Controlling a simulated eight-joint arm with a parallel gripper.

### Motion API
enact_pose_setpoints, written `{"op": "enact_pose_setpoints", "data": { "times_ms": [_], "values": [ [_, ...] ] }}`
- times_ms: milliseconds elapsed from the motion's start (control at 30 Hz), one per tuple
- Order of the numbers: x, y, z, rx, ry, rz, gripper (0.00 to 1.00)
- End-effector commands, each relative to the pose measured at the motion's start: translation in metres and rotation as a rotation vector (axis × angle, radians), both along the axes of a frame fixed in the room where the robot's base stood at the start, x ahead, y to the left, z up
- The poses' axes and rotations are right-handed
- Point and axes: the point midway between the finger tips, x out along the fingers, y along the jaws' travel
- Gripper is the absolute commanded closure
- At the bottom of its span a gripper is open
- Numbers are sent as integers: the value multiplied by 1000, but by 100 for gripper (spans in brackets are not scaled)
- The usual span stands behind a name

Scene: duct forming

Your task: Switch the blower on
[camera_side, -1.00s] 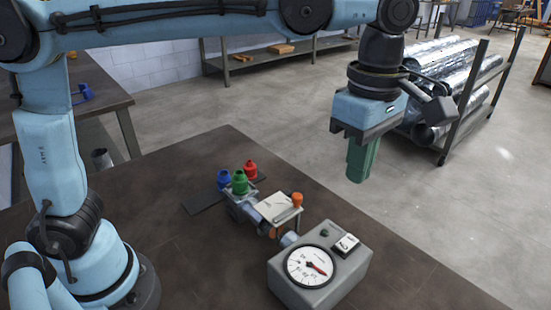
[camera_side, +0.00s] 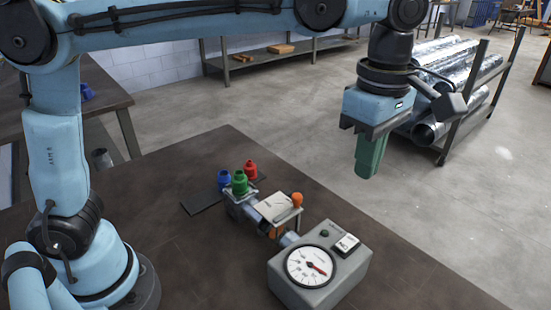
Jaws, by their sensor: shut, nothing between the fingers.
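A grey box (camera_side: 340,280) stands near the front edge of the dark table. It bears a round white dial (camera_side: 310,267) with a red needle pointing to the lower right, a small dark knob (camera_side: 324,233) and a black-and-white switch (camera_side: 347,244). I cannot tell the switch's position. No part is clearly labelled as the blower. My gripper (camera_side: 368,174) has green fingers, shut and empty, pointing down. It hangs in the air above and to the right of the box in the picture, apart from it.
A pipe assembly with a pale plate (camera_side: 277,206) and an orange knob (camera_side: 297,199) joins the box's left side. A rack of silver ducts (camera_side: 447,85) stands at the back right.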

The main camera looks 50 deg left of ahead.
Motion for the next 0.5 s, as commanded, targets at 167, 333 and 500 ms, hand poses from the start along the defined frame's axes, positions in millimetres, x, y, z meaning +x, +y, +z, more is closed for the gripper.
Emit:
{"op": "enact_pose_setpoints", "data": {
  "times_ms": [167,333,500],
  "values": [
    [0,0,-15,0,0,0,100],
    [0,0,-42,0,0,0,100],
    [0,0,-70,0,0,0,100]
  ]
}}
